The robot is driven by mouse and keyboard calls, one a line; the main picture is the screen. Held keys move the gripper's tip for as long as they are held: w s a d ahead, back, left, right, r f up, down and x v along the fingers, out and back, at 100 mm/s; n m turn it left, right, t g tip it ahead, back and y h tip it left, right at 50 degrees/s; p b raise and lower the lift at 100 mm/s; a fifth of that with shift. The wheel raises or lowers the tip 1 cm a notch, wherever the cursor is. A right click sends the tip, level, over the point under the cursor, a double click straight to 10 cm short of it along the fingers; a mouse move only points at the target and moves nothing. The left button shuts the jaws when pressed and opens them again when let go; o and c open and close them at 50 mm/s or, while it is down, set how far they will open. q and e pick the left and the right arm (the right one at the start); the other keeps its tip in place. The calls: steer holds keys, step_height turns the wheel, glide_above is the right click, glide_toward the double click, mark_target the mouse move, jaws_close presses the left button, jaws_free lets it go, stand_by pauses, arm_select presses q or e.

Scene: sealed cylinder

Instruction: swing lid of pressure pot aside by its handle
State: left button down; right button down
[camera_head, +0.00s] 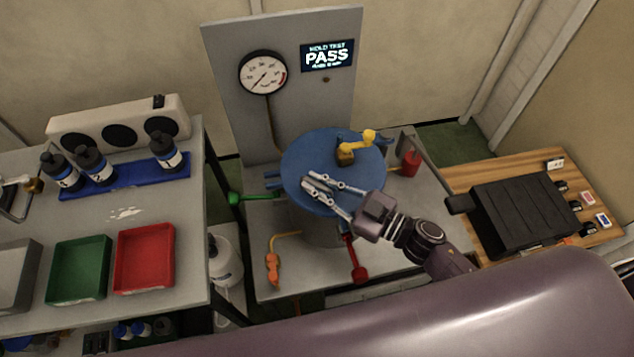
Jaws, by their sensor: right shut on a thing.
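The pressure pot (318,228) stands on a grey bench in the middle, under its round blue lid (315,148). The lid covers the pot's top. A yellow valve fitting (357,147) sits on the lid's right part. My right gripper (325,180) reaches in from the lower right, with its fingers over the lid's front part. It is shut on what seems to be the lid's handle, which the fingers mostly hide. My left gripper is not in view.
Green (236,197), orange (272,268) and red (359,273) valve handles surround the pot. A gauge (263,73) and a PASS display (327,55) are on the panel behind. A black case (525,215) lies right; red (145,257) and green (79,268) trays stand left.

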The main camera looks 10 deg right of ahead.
steer(key=s+d+n+g+y+b, duration=0.5)
steer(key=s+d+n+g+b, duration=0.3)
steer(key=s+d+g, duration=0.3)
steer(key=d, duration=0.3)
steer(key=shift+r, duration=0.15)
steer(key=c, duration=2)
jaws_free()
steer(key=shift+a, duration=0.1)
steer(key=shift+o, duration=0.2)
steer(key=s+d, duration=0.1)
steer(key=d, duration=1.1)
